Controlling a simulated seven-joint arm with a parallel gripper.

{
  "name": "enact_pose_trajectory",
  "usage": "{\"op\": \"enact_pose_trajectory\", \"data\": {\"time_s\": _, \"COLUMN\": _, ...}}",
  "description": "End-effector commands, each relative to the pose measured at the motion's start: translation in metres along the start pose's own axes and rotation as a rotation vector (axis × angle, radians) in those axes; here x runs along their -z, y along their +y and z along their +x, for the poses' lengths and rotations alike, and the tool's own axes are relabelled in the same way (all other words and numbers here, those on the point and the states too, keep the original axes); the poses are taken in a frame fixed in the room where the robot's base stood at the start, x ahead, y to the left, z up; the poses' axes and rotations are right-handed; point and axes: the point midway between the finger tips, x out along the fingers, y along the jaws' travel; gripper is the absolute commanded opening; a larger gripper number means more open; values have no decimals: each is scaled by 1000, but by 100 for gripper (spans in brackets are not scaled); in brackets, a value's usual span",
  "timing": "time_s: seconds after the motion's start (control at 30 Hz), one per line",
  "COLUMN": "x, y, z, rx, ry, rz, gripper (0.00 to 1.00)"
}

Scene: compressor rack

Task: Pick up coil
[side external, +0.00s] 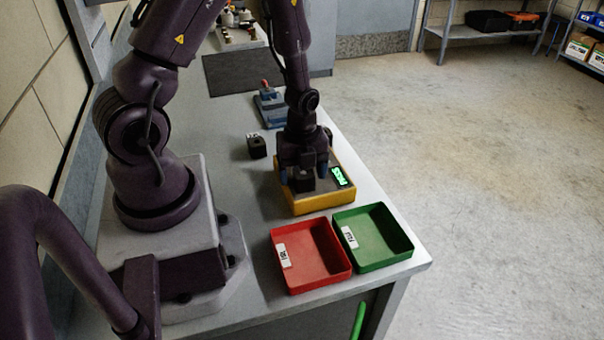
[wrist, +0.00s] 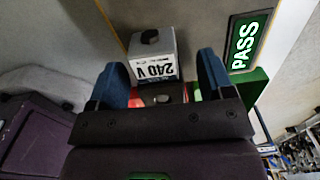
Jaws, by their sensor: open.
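The gripper is open. I cannot tell how deep the fingers reach around the coil. Another dark block with a light label (side external: 257,147) stands on the table, left of the tester.
The tester's display (side external: 341,177) glows green with "PASS", close to the gripper's right. A red tray (side external: 322,279) and a green tray (side external: 375,264) stand in front, both empty. A blue-grey device with an orange-red top (side external: 269,105) stands behind.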

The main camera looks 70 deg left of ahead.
Motion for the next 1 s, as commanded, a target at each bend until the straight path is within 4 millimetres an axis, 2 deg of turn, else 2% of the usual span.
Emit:
{"op": "enact_pose_trajectory", "data": {"time_s": 0.07, "x": 0, "y": 0, "z": 0, "rx": 0, "ry": 0, "rz": 0, "gripper": 74}}
{"op": "enact_pose_trajectory", "data": {"time_s": 0.3, "x": 0, "y": 0, "z": 0, "rx": 0, "ry": 0, "rz": 0, "gripper": 19}}
{"op": "enact_pose_trajectory", "data": {"time_s": 0.37, "x": 0, "y": 0, "z": 0, "rx": 0, "ry": 0, "rz": 0, "gripper": 11}}
{"op": "enact_pose_trajectory", "data": {"time_s": 0.67, "x": 0, "y": 0, "z": -4, "rx": 1, "ry": 0, "rz": 0, "gripper": 10}}
{"op": "enact_pose_trajectory", "data": {"time_s": 0.87, "x": -1, "y": -1, "z": -21, "rx": 4, "ry": -1, "rz": -1, "gripper": 10}}
{"op": "enact_pose_trajectory", "data": {"time_s": 1.0, "x": 0, "y": -1, "z": -40, "rx": 5, "ry": -1, "rz": -1, "gripper": 10}}
